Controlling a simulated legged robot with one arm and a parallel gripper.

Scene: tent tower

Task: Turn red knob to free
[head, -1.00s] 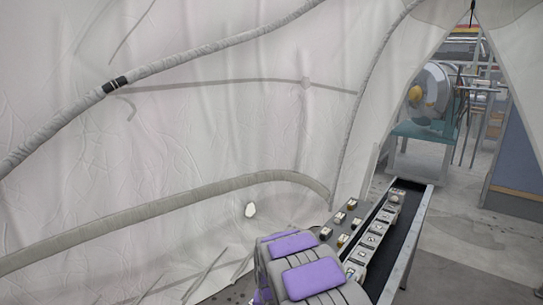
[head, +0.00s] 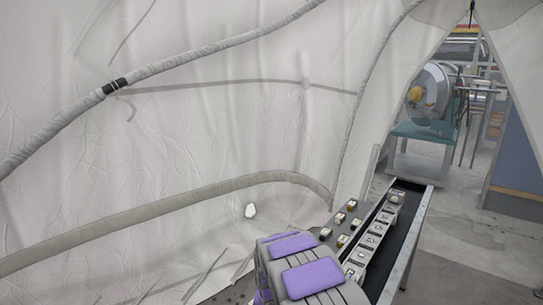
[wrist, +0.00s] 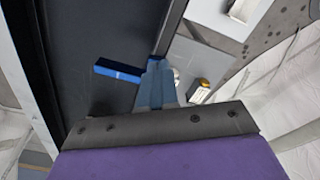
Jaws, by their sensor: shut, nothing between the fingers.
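No red knob can be made out in either view. My gripper (wrist: 156,84) shows in the wrist view as blue-grey fingers, shut and empty, beyond a dark edge and a purple pad. It is over the right edge of a dark surface. A bright blue bar (wrist: 118,70) lies just left of the fingers; I cannot tell whether they touch. A small white and yellow block (wrist: 198,91) is just right of the fingers. In the head view, my purple-padded arm is at the bottom and the fingers are hidden.
A long black belt (head: 408,225) with a row of pale boxes (head: 374,229) runs away to the right. Several small yellow and white blocks (head: 351,205) sit on a grey panel left of it. Tent wall (head: 200,130) and padded tubes fill the left. Open floor (head: 455,240) lies right.

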